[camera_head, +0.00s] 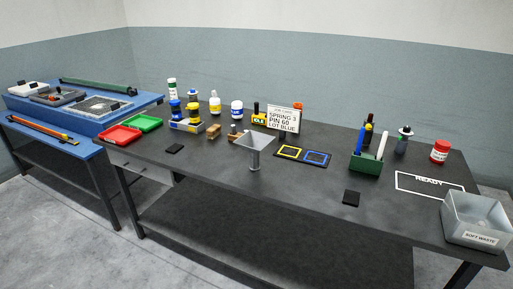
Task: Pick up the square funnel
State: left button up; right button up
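The square funnel (254,146) is a grey, square-mouthed funnel with a narrow spout pointing down. It is upright near the middle of the dark workbench (230,171), toward the front edge. Its spout hangs low near the bench edge, and I cannot tell what supports it. Neither of my grippers shows in the head view.
Yellow and blue framed pads (316,158) lie right of the funnel. A job card (284,119) stands behind it. A green holder (365,162) and soft waste bin (476,222) are further right. Red tray (120,135) and bottles stand left. The bench front is mostly clear.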

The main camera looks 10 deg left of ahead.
aim_at(252, 142)
jog(key=i+j, duration=0.15)
jog(key=j, duration=0.25)
jog(key=i+j, duration=0.2)
jog(key=j, duration=0.2)
jog(key=i+j, duration=0.15)
jog(key=j, duration=0.2)
jog(key=i+j, duration=0.15)
jog(key=j, duration=0.25)
jog(key=i+j, duration=0.2)
jog(key=j, duration=0.2)
